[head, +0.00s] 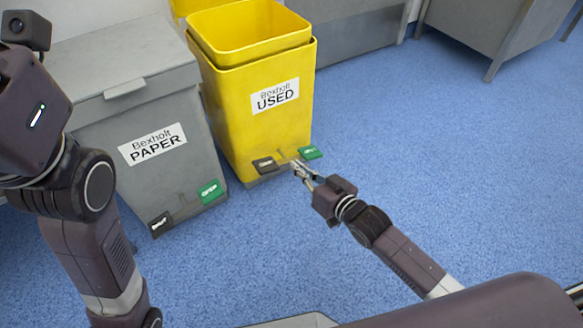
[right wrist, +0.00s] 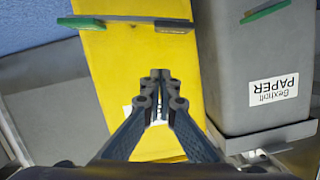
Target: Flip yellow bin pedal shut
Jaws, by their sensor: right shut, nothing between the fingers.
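The yellow bin (head: 245,110), labelled "USED", stands upright with its top open and its lid (head: 195,6) raised behind. At its front foot are a black pedal (head: 265,165) on the left and a green pedal (head: 310,152) on the right. My right gripper (head: 298,168) is shut and empty, close in front of the two pedals. Whether it touches either is unclear. In the right wrist view the closed fingers (right wrist: 160,78) show over the yellow bin's front, with the green pedal (right wrist: 80,22) and the dark pedal (right wrist: 175,25) above them. My left gripper is not in view.
A grey bin (head: 140,115) labelled "PAPER" stands left of the yellow one, lid closed, with its own black pedal (head: 160,223) and green pedal (head: 210,191). Grey cabinets (head: 350,35) line the back. The blue floor (head: 450,150) at right is clear.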

